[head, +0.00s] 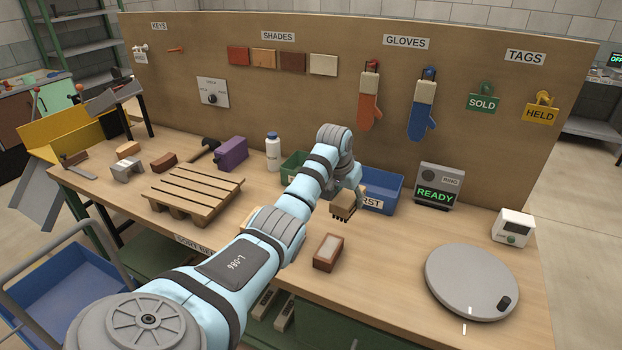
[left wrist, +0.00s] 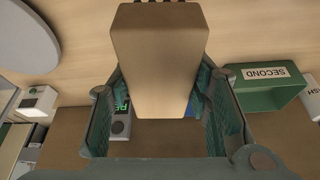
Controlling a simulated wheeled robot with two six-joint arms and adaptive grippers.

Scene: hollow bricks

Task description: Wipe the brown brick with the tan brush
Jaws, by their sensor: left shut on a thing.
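My left gripper (head: 347,193) is shut on the tan brush (head: 343,204), which hangs in the air with its dark bristles pointing down. In the left wrist view the brush's tan block (left wrist: 160,60) fills the space between the green-padded fingers (left wrist: 160,105), and only the bristle ends show at the top edge. A brown brick (head: 324,264) with a pale top face lies on the bench, below and slightly left of the brush in the head view. The brush and this brick are apart. My right gripper is not in view.
A blue bin (head: 385,188) and a green bin (head: 292,164) stand behind the gripper. A grey turntable (head: 470,281) lies at right, a READY box (head: 436,187) behind it. A wooden pallet (head: 195,188) and another brown brick (head: 164,161) are at left. Bench around the front brick is clear.

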